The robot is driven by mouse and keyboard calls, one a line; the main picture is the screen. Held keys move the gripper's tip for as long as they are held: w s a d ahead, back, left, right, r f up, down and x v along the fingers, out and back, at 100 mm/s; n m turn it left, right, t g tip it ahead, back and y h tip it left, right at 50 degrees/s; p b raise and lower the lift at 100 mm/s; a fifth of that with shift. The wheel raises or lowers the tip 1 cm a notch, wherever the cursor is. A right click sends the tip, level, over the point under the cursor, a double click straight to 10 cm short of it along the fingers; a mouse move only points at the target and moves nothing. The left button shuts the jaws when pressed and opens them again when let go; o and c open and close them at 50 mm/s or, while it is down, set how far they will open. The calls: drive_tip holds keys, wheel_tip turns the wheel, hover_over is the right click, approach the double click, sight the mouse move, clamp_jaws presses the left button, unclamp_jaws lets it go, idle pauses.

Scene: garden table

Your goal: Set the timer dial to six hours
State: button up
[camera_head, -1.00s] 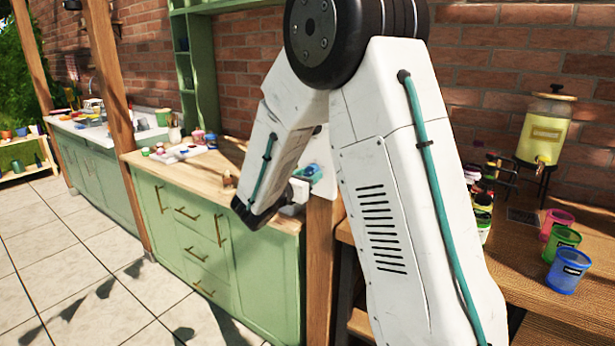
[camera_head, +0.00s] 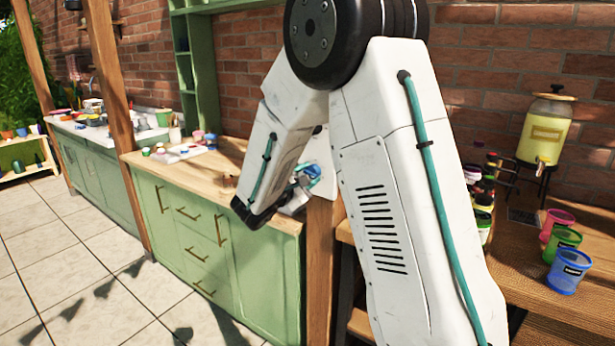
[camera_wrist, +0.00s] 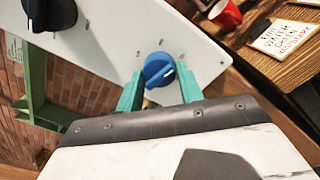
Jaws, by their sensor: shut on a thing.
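A blue dial knob (camera_wrist: 159,69) with a pale pointer mark sits on a white panel (camera_wrist: 115,40) in the wrist view. Short tick marks and small labels surround it, too small to read. My gripper (camera_wrist: 159,78) has its two teal fingers on either side of the knob and is shut on it. In the head view the blue knob (camera_head: 313,171) shows beside my forearm, and the white panel (camera_head: 326,165) is partly hidden by my arm. Which tick the pointer meets is not clear.
A large black knob (camera_wrist: 50,12) is at the panel's upper left. A red mug (camera_wrist: 226,13) and a handwritten card (camera_wrist: 284,38) lie beyond the panel. In the head view, pink, green and blue cups (camera_head: 568,271) and a yellow drink dispenser (camera_head: 546,128) stand on the right table.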

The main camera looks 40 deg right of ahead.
drive_tip(key=m, duration=2.7)
drive_tip(key=shift+s+r, duration=0.15)
drive_tip(key=shift+m, duration=0.4)
drive_tip(key=o, duration=1)
drive_tip(key=v, duration=0.7)
drive_tip(key=shift+s+a, duration=0.1)
drive_tip(key=shift+a, duration=0.3)
